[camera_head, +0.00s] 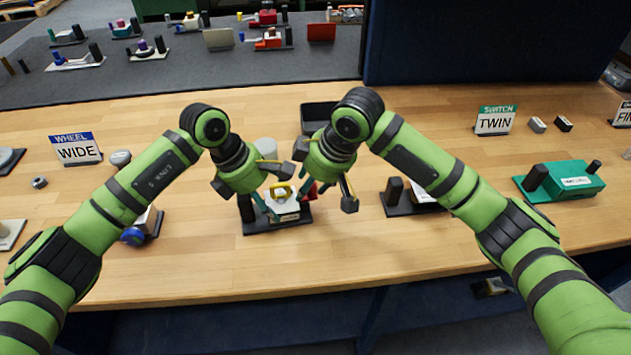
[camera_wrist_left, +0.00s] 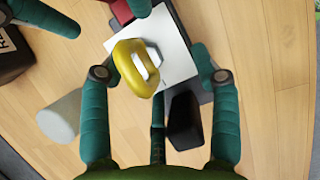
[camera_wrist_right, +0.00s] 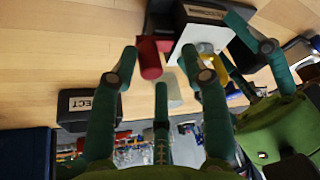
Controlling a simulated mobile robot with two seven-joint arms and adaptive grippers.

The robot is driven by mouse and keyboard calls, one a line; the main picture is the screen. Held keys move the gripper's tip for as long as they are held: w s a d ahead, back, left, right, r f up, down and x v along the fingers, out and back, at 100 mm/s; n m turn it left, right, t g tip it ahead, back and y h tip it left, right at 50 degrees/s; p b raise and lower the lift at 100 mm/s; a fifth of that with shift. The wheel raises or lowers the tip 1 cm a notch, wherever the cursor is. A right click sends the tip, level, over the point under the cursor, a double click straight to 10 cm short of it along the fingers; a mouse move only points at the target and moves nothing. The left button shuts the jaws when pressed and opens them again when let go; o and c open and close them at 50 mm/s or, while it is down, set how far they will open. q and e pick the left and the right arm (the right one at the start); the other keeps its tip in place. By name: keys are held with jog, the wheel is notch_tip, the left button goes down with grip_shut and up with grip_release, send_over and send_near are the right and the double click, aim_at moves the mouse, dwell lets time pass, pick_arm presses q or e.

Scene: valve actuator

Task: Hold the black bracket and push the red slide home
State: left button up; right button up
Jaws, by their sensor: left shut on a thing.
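The device with a black base (camera_head: 265,226), a white plate (camera_wrist_left: 172,40) and a yellow ring (camera_wrist_left: 135,68) sits mid-table. Its upright black bracket (camera_head: 246,208) is at its left end; it also shows in the left wrist view (camera_wrist_left: 185,118) between the fingers. My left gripper (camera_head: 262,207) is shut on the bracket from above. The red slide (camera_wrist_right: 150,58) is at the other end, partly hidden in the head view (camera_head: 309,191). My right gripper (camera_wrist_right: 160,58) has its fingers apart, tips close around the red slide's end; contact is not clear.
A pale cylinder (camera_head: 265,149) and a black box (camera_head: 318,118) stand just behind the device. Another black-based device (camera_head: 394,197) is to its right, and one with a blue knob (camera_head: 133,236) to its left. The table front (camera_head: 300,265) is clear.

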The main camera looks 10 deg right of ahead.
pick_arm(q)
jog(key=shift+s+d+f, duration=0.1)
jog(key=shift+s+f, duration=0.05)
jog(key=shift+f, duration=0.15)
pick_arm(e)
jog(key=shift+d+f, duration=0.1)
jog(key=shift+d, duration=0.05)
jog(key=v, duration=1.2)
jog(key=shift+s, duration=0.1)
pick_arm(q)
jog(key=o, duration=1.7)
jog(key=shift+w+d, duration=0.1)
jog(key=shift+w, duration=0.1)
jog(key=shift+r, duration=0.2)
